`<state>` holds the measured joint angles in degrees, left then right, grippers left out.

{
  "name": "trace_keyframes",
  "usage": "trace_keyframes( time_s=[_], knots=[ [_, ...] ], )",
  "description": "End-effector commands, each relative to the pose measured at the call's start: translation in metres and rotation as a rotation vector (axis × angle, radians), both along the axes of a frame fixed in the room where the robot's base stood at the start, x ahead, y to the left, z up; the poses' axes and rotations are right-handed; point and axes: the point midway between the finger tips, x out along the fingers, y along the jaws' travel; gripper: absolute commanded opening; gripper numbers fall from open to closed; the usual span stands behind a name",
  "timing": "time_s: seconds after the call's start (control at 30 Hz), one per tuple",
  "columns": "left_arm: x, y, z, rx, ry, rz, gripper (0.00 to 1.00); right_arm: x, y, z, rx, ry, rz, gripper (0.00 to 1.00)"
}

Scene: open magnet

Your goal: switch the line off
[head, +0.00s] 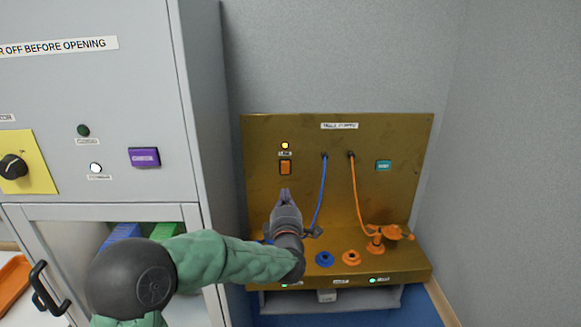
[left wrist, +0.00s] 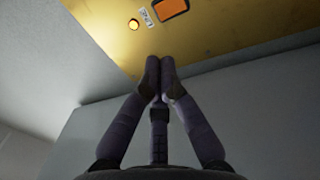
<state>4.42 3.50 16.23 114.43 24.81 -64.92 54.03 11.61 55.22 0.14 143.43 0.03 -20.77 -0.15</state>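The line switch (head: 285,167) is a small orange rocker in a dark frame on the upright brass-coloured panel (head: 338,190). A label and a lit yellow lamp (head: 285,145) sit above it. In the left wrist view the switch (left wrist: 171,9) and the glowing lamp (left wrist: 134,25) show at the top edge. My left gripper (head: 285,195) points up at the panel, just below the switch in the head view. Its fingertips (left wrist: 160,64) are together with nothing between them, and they appear apart from the switch. My right gripper is not in view.
A blue cable (head: 320,190) and an orange cable (head: 356,195) hang right of the switch. A teal button (head: 383,166) is further right. Blue (head: 325,259) and orange (head: 351,258) sockets and an orange valve-like fitting (head: 388,233) are on the ledge. A grey cabinet (head: 205,120) stands left.

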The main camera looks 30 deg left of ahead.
Motion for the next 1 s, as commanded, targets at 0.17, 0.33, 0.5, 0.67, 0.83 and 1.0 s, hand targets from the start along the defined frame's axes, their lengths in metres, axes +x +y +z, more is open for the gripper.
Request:
trace_keyframes(
  time_s=[0.17,0.33,0.5,0.67,0.83,1.0],
  knots=[
    [0.001,0.000,0.000,0.001,0.002,-0.001,0.00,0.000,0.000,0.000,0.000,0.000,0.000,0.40],
    [0.012,0.007,0.001,0.001,0.002,-0.001,0.00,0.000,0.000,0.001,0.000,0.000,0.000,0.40],
    [0.036,0.022,0.004,0.002,0.002,0.000,0.00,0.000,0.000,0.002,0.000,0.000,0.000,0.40],
    [0.061,0.037,0.007,0.001,0.003,0.000,0.00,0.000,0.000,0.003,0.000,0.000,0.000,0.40],
    [0.086,0.053,0.012,0.002,0.002,0.000,0.00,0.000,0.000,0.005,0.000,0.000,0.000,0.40],
    [0.105,0.064,0.014,0.002,0.003,-0.002,0.00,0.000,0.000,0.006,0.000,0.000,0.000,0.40]
  ],
)
